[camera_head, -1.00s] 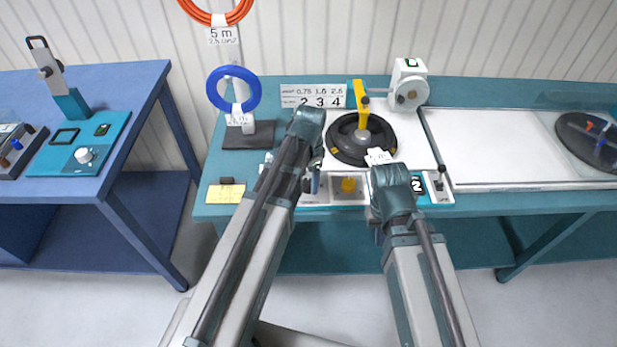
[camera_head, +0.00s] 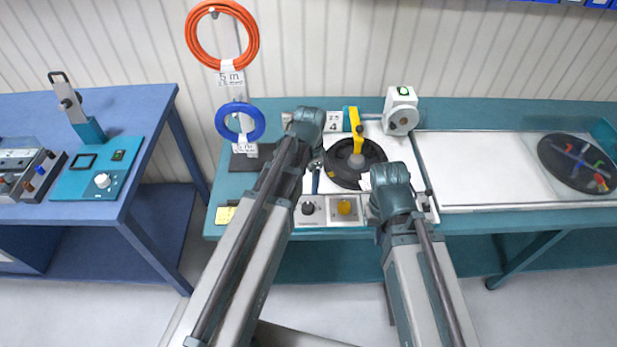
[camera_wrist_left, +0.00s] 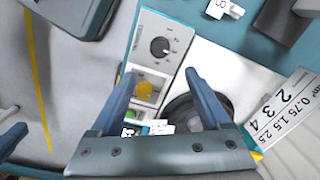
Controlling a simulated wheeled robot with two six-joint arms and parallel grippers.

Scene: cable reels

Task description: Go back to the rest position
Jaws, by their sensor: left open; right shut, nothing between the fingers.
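My left gripper (camera_head: 315,178) hangs over the teal bench, in front of the black reel (camera_head: 345,172). The left wrist view shows its two blue fingers (camera_wrist_left: 160,78) spread apart with nothing held between them, over the control panel with its dial (camera_wrist_left: 160,47) and yellow knob (camera_wrist_left: 144,89). My right arm reaches over the right end of that panel. Its wrist (camera_head: 391,178) covers most of my right gripper, which holds nothing that I can see.
The teal bench (camera_head: 470,115) carries a yellow arm (camera_head: 356,130), a white device (camera_head: 401,110) and a white board (camera_head: 480,165) with a dark disc (camera_head: 578,163). Orange (camera_head: 190,40) and blue (camera_head: 221,122) cable coils hang behind. A blue table (camera_head: 110,213) stands left, across a floor gap.

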